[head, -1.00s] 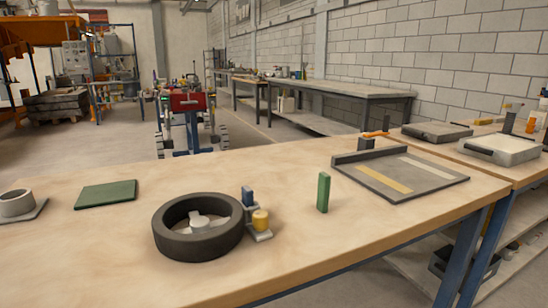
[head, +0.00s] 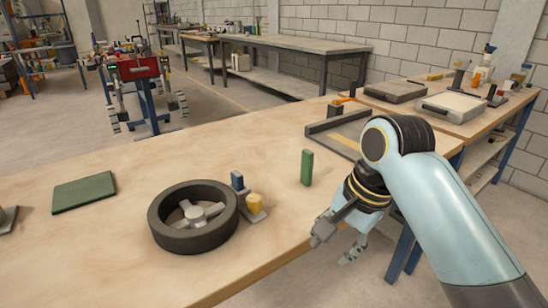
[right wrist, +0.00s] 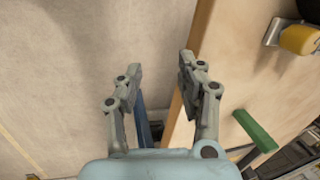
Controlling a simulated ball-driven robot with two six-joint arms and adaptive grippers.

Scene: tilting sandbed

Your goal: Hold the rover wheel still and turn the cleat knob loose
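The rover wheel (head: 167,236), a dark ring with a pale three-armed hub, lies flat on the table. Right beside it stands a small grey fitting (head: 258,216) with a blue post and a yellow knob, which looks like the cleat knob (head: 254,203). The yellow knob also shows at the top right of the right wrist view (right wrist: 299,40). My right gripper (head: 334,247) is open and empty by the table's front edge, to the right of the knob and apart from it. Its spread fingers (right wrist: 160,66) show in the right wrist view. My left gripper is not in view.
A green upright block (head: 306,168) stands right of and behind the knob. A green mat (head: 84,192) lies at left. A grey tray (head: 318,128) at the table's right end is partly hidden by my right arm. The tabletop in front of the wheel is clear.

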